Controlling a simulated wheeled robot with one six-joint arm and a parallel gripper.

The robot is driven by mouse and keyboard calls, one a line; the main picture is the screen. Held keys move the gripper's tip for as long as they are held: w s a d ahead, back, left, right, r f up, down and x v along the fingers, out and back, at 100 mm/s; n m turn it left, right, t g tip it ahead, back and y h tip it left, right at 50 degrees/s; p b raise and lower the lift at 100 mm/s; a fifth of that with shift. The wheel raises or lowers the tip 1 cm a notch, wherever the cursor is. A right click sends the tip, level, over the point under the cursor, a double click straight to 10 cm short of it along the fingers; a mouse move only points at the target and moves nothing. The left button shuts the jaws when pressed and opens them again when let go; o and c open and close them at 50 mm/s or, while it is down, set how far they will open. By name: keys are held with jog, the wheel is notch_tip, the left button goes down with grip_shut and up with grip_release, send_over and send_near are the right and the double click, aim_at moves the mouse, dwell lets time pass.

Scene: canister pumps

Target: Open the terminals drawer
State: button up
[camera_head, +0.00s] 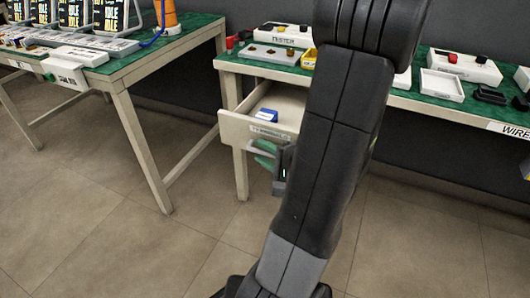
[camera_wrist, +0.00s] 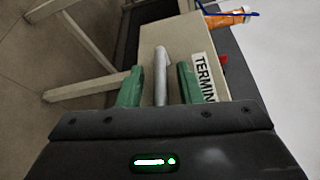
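The terminals drawer (camera_head: 236,131) is a beige drawer under the green-topped bench, and it stands pulled out. A blue item (camera_head: 267,115) lies inside. Its front carries a label (camera_head: 270,131), which reads "TERMIN" in the wrist view (camera_wrist: 203,78). A grey bar handle (camera_wrist: 161,62) sticks out from the front. My gripper (camera_wrist: 160,84) has one green finger on each side of the handle, with gaps between, so it looks open around it. In the head view my gripper (camera_head: 264,156) is just below the label, and my arm hides the drawer's right part.
The bench (camera_head: 232,68) holds trays, connectors and a tester box. The floor (camera_head: 90,200) in front is clear.

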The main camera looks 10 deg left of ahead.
jog(key=p+v, duration=0.2)
jog(key=v, duration=1.1)
jog(key=shift+s+d, duration=0.2)
jog(key=shift+d, duration=0.15)
jog(key=shift+a, duration=0.1)
dwell(0.4)
jog(key=shift+b+x, duration=1)
jog(key=shift+x, duration=5.8)
jog(key=shift+r, duration=0.1)
